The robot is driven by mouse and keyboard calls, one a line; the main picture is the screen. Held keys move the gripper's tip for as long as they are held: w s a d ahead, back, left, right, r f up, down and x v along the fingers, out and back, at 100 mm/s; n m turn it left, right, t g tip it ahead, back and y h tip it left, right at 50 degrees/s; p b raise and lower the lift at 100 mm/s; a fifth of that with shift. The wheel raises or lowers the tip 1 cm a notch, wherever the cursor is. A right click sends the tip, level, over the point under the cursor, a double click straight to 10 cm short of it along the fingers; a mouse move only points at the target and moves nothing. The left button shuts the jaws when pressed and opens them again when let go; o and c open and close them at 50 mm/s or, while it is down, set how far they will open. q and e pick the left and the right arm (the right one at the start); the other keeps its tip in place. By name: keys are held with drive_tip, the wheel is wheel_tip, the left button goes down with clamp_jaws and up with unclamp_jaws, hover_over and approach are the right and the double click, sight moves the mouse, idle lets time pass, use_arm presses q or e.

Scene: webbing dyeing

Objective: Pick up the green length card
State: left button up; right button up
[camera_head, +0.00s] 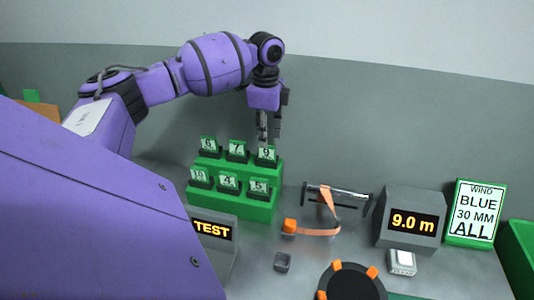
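Several green-edged length cards stand in a green two-step rack (262,207). The upper row shows card 6 (208,143), card 7 (237,148) and card 9 (266,153). The lower row shows what looks like card 10 (198,175), card 4 (228,181) and card 5 (258,186). My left gripper (264,136) points down right above card 9, with its fingertips close to the card's top edge. Its fingers look narrow, and whether they touch the card or how far they are apart is unclear. My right gripper is out of view.
A display reading 9.0 m (412,222) and a sign reading WIND BLUE 30 MM ALL (475,212) stand at the right. A TEST display (212,230) stands before the rack. An orange strap (328,205) hangs by a metal bar. A dark disc (350,284) lies in front.

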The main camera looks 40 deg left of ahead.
sight(267, 156)
use_arm(q)
drive_tip(key=f, duration=0.5)
drive_tip(key=shift+w+f, duration=0.25)
drive_tip(key=shift+f, duration=0.05)
clamp_jaws()
